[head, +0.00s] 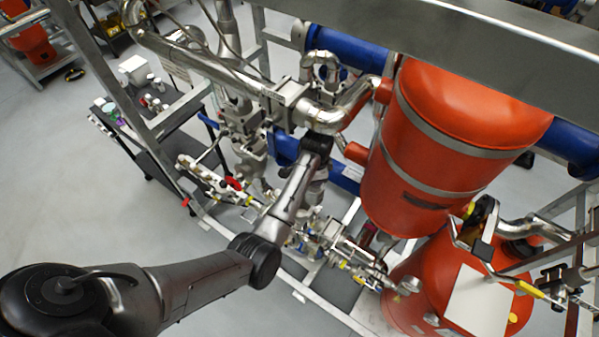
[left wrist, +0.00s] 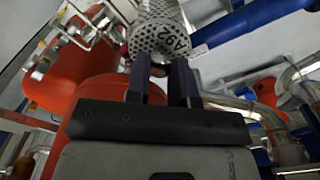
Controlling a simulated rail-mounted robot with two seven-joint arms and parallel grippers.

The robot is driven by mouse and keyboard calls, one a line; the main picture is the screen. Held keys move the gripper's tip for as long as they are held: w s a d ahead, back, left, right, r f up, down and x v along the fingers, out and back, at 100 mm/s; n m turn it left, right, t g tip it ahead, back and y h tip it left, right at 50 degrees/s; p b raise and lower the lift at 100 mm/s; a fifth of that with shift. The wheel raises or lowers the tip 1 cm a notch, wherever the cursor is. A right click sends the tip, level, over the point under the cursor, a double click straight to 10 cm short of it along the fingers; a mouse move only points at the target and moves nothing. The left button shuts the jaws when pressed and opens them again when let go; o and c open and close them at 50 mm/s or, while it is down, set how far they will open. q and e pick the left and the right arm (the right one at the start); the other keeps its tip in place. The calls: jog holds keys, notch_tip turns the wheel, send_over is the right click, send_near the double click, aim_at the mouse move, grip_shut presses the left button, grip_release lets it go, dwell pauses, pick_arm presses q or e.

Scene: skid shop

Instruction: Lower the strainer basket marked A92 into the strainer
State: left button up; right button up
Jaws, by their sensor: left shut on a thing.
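The strainer basket (left wrist: 160,32) is a perforated metal cylinder with A92 in dark characters on its end, at the top of the left wrist view. My left gripper (left wrist: 160,66) has its two dark fingers shut on it; the exact contact is partly hidden. The marked end faces the wrist camera, and the basket's far end is cut off by the frame. In the head view my left arm reaches in among the steel pipes, but its fingers and the basket cannot be made out there. I cannot tell which fitting is the strainer. My right gripper is in neither view.
A large orange vessel (head: 440,150) stands right of my arm, with a second orange tank (head: 408,302) below it. Steel pipes (head: 215,70), blue pipes (head: 350,50) and frame beams (head: 110,80) crowd the area. A dark cart (head: 150,165) stands left; open floor (head: 60,170) lies beyond.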

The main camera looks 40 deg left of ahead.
pick_arm(q)
jog(key=s+a+f+n+b, duration=0.1)
jog(key=a+f+b, duration=0.3)
jog(key=f, duration=0.4)
jog(key=shift+a+n, duration=0.45)
jog(key=shift+n, duration=0.45)
jog(key=shift+r, duration=0.1)
dwell(0.4)
jog(key=shift+p, duration=0.55)
jog(key=shift+s+a+p, duration=0.1)
jog(key=shift+p, duration=0.25)
dwell(0.7)
jog(key=shift+p, duration=0.45)
